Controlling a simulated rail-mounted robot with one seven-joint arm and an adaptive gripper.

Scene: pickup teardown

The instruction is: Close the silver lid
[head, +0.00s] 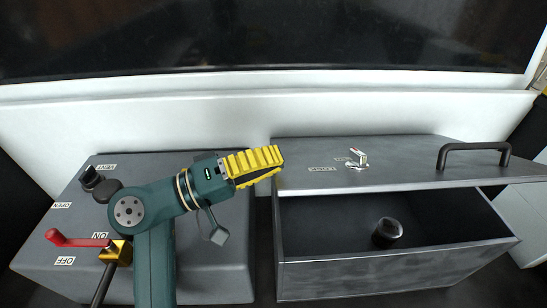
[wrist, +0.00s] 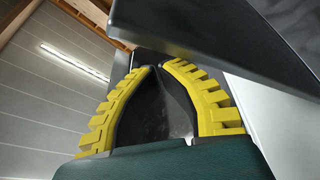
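The box's inside shows below the lid's front edge, so the lid stands open. My gripper (head: 279,163), with yellow ribbed fingers, is at the lid's left edge; whether it touches is unclear. In the wrist view its fingertips (wrist: 163,66) meet with nothing seen between them, and a dark panel edge, likely the lid (wrist: 215,55), passes close at upper right.
A dark round object (head: 387,233) lies inside the box. At left stands a grey control box (head: 215,270) with a red lever (head: 78,240), a black knob (head: 90,178) and a brass-coloured fitting (head: 116,252). A white ledge (head: 150,125) runs behind both boxes.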

